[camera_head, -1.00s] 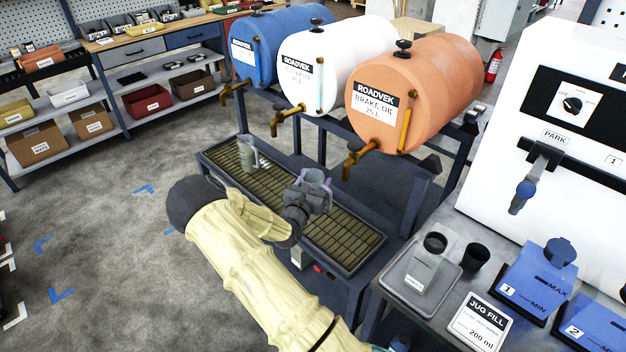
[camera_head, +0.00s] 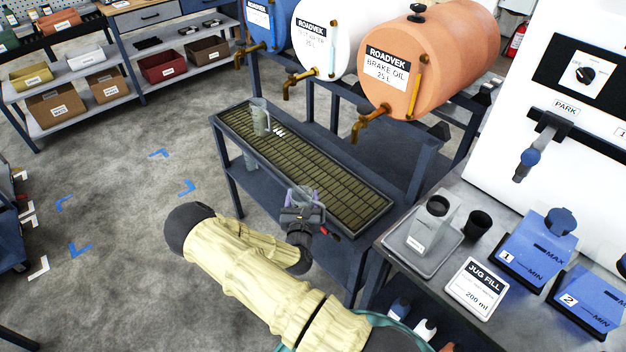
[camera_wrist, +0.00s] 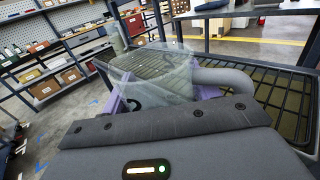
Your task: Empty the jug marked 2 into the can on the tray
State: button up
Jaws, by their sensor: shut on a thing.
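My gripper (camera_head: 302,214) is shut on a translucent grey jug (camera_head: 303,195), held over the near end of the drip grate. In the wrist view the jug (camera_wrist: 150,75) sits between purple fingers, its grey handle to the right. No number is readable on it, and I cannot tell what is inside. A second grey jug (camera_head: 260,117) stands upright at the far end of the grate. The can (camera_head: 429,226), a pale square body with a dark round opening and a label, stands on the grey tray (camera_head: 401,243) on the right-hand bench, apart from my gripper.
A black cup (camera_head: 477,225) and a "JUG FILL 200 ml" card (camera_head: 477,289) are near the tray. Blue containers marked 1 (camera_head: 534,251) and 2 (camera_head: 590,304) stand further right. Drums with brass taps, including the orange one (camera_head: 431,66), overhang the grate (camera_head: 330,185).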

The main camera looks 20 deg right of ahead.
jog(key=s+a+f+n+t+y, duration=0.1)
jog(key=s+a+f+n+y, duration=0.3)
jog(key=s+a+f+y, duration=0.3)
jog(key=shift+s+a+f+n, duration=0.15)
jog(key=shift+s+f+n, duration=0.25)
jog(key=shift+s, duration=0.4)
